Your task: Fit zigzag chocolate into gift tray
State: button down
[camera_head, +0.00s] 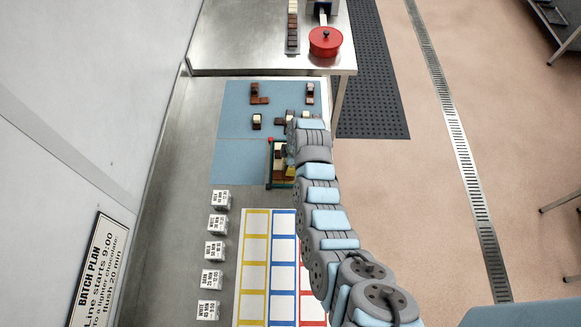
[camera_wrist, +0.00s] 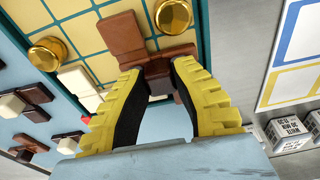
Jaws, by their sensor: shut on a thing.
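The gift tray (camera_wrist: 208,50) has a yellow floor with teal grid lines and a teal rim. It fills the upper part of the wrist view. My gripper (camera_wrist: 158,73) is shut on a brown chocolate (camera_wrist: 156,66) at the tray's grid. The fingers hide part of this chocolate, so I cannot tell its full shape or whether it touches the floor. Another brown surface (camera_wrist: 122,38) shows just beyond it; I cannot tell if it is the same piece. In the head view, the tray (camera_head: 269,165) is largely covered by my arm.
Gold domes (camera_wrist: 173,16) and cream pieces (camera_wrist: 76,78) sit in the tray near the grip. Loose brown-and-cream chocolates (camera_head: 258,98) lie on the blue mat (camera_head: 236,145) beyond. Small labelled blocks (camera_head: 215,225) stand at left beside a coloured grid sheet (camera_head: 257,250).

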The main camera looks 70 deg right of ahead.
jog(key=shift+f, duration=0.65)
jog(key=shift+f, duration=0.2)
jog(key=c, duration=1)
grip_release()
jog(key=shift+r, duration=0.25)
jog(key=shift+s+r, duration=0.1)
jog(key=shift+r, duration=0.8)
notch_tip(320, 180, up, 10)
jog(key=s, duration=0.1)
jog(key=shift+s+d, duration=0.25)
